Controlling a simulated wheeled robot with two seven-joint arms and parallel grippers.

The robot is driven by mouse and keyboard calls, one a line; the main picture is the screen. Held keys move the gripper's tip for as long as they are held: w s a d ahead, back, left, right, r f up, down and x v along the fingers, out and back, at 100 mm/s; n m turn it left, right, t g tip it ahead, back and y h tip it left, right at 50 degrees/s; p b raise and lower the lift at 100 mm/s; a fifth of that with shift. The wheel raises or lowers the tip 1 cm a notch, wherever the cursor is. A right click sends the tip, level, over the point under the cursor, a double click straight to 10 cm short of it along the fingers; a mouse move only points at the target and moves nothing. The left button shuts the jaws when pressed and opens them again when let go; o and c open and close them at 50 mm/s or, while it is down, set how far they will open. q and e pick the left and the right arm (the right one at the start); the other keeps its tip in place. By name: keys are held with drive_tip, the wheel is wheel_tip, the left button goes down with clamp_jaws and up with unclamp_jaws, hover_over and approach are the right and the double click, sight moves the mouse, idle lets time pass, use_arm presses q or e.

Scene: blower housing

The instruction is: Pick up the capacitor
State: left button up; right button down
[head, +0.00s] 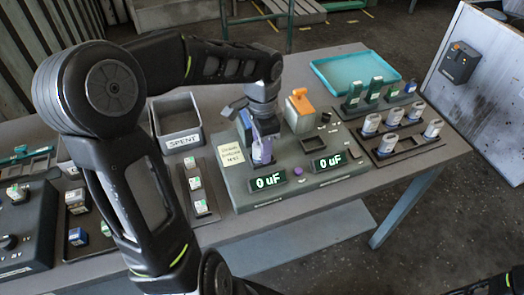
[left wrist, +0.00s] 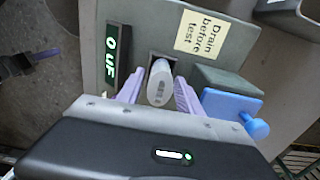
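A pale grey-white capacitor (left wrist: 160,82) stands in a dark square socket of the test station, seen in the left wrist view. My left gripper (left wrist: 158,92) has one lavender finger on each side of it, with small gaps showing, so it looks open around the capacitor. In the head view my left gripper (head: 262,152) reaches down at the left socket and mostly hides the capacitor there. A dark part with a lavender-grey tip (left wrist: 42,54) at the left wrist view's left edge looks like my right gripper; its opening is unclear.
The test station (head: 240,195) has two displays reading 0 uF, a blue lever (left wrist: 232,105) and an orange lever (head: 299,100). A rack (head: 395,155) of several white capacitors stands right. A SPENT bin (head: 178,122) stands left. A teal tray (head: 340,66) lies behind.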

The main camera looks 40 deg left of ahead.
use_arm(q)
clamp_jaws()
drive_tip(key=shift+r, duration=0.1)
wheel_tip(320, 180, up, 10)
drive_tip(key=shift+f+b, duration=0.1)
drive_tip(key=shift+b, duration=0.4)
idle(1.0)
